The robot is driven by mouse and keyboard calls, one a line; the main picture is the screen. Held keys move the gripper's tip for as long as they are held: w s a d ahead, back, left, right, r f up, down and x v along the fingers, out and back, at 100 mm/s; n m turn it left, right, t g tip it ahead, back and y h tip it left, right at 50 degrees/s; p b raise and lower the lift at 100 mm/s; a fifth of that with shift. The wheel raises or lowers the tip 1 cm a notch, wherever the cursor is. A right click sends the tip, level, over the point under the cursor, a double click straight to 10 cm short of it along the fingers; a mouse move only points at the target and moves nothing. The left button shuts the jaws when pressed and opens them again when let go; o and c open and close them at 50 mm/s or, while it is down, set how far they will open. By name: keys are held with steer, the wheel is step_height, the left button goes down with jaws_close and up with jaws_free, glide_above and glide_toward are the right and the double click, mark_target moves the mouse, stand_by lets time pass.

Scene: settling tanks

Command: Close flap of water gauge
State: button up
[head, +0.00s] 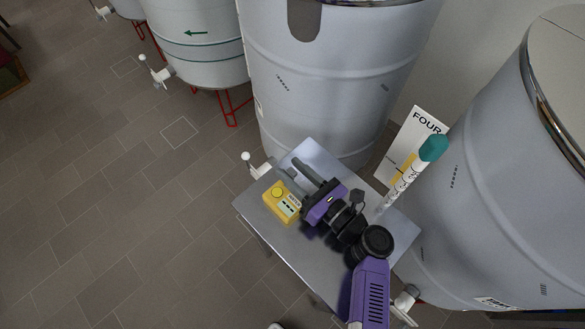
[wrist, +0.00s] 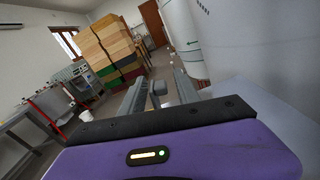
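A small yellow box (head: 281,203) with a round yellow knob and a pale labelled face lies on the grey metal table (head: 262,234). It looks like the water gauge, but I cannot make out its flap or how it stands. My gripper (head: 284,162) is just right of the box and above the table, its two grey fingers pointing to the back left. The fingers are apart with nothing held between them. In the wrist view my gripper (wrist: 160,72) also shows spread fingers, and the yellow box is not visible there.
A teal-capped clear tube (head: 409,177) and a white card reading FOUR (head: 413,142) stand at the table's right side. Large steel tanks (head: 325,90) close in behind and right. A tap with a white ball (head: 250,160) is near the table's left edge. Floor is free at left.

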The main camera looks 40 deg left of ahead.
steer(key=shift+a, duration=0.25)
steer(key=shift+c, duration=0.2)
